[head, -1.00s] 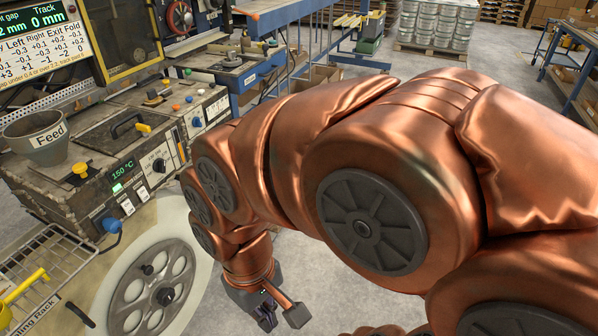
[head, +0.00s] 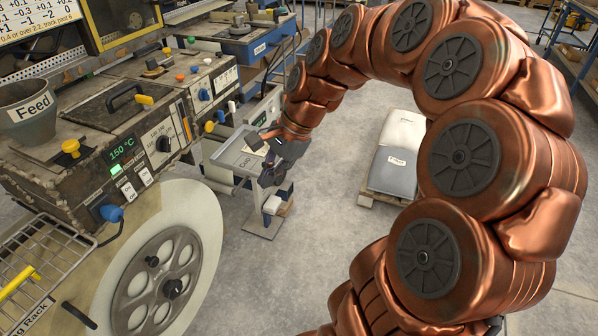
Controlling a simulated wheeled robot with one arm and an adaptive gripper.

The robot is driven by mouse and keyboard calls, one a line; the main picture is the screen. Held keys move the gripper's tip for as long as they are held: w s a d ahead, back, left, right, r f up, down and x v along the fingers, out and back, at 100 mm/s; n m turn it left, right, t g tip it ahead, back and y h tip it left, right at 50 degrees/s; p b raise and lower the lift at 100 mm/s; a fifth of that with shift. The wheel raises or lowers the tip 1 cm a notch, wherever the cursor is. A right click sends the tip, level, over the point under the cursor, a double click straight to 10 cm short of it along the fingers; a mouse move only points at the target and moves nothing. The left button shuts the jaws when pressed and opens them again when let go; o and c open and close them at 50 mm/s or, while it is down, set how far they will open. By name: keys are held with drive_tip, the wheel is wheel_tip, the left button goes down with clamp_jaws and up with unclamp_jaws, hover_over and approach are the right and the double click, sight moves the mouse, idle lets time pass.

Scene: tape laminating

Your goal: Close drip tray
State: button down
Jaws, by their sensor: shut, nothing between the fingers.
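A light grey, shallow tray-like piece (head: 226,160) with lettering starting "Coo" juts out from the machine line in the middle of the head view. It may be the drip tray, but I cannot tell for certain. My gripper (head: 267,180) is at its right side, small and dark, with its fingers pointing down. The gripper is shut with nothing held. Whether it touches the tray piece cannot be told. My wrist hides part of the tray's right side.
The laminating machine (head: 110,150) with knobs and a 150 °C display fills the left. A large pale wheel (head: 165,270) is below it, with a wire rack (head: 40,260) at lower left. A pallet with pale sacks (head: 395,165) stands right of my gripper. Grey floor (head: 300,240) is clear.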

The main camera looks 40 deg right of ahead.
drive_tip(key=w+d+f+m+t+b, duration=0.1)
drive_tip(key=w+d+f+m+t, duration=0.1)
drive_tip(key=d+m, duration=0.45)
drive_tip(key=w+d+f+m+t+b, duration=0.1)
drive_tip(key=d+f+m, duration=0.2)
drive_tip(key=d, duration=0.6)
drive_tip(key=w+d+f+m+t+b, duration=0.2)
drive_tip(key=d+m, duration=0.2)
drive_tip(key=d, duration=0.4)
drive_tip(key=w+r+p+x, duration=0.1)
drive_tip(key=x, duration=1.1)
drive_tip(key=shift+w+a, duration=0.3)
drive_tip(key=shift+a, duration=0.2)
drive_tip(key=shift+f, duration=0.15)
